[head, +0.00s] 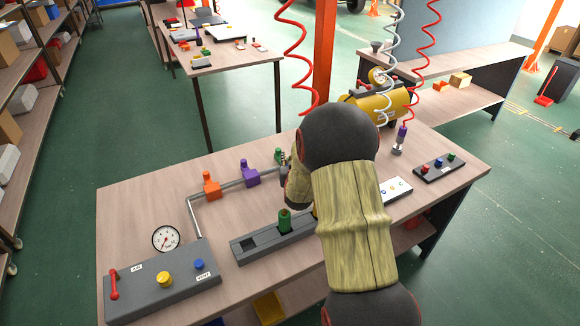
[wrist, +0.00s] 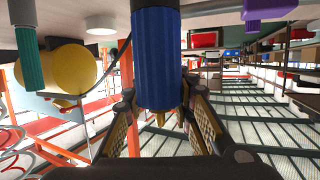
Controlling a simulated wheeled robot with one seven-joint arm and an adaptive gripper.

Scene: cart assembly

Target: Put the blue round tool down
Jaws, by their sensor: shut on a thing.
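The blue round tool (wrist: 157,58) is a ribbed blue cylinder, close up in the wrist view. My gripper (wrist: 160,112) is shut on it, with a finger at each side. In the head view my arm hides the blue tool and most of the gripper, so I cannot tell whether the tool touches anything. A dark grey holder block (head: 262,244) lies on the workbench (head: 140,215). A green round tool (head: 284,220) stands upright in it, and a square slot to its left is empty. The block's right end is behind my arm.
A pipe with an orange valve (head: 211,184) and a purple valve (head: 250,174) runs behind the block. A gauge (head: 166,238) and a grey control panel (head: 163,282) are at left. A button box (head: 438,167) and a purple-topped tool (head: 400,140) stand at right. The bench's far left is bare.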

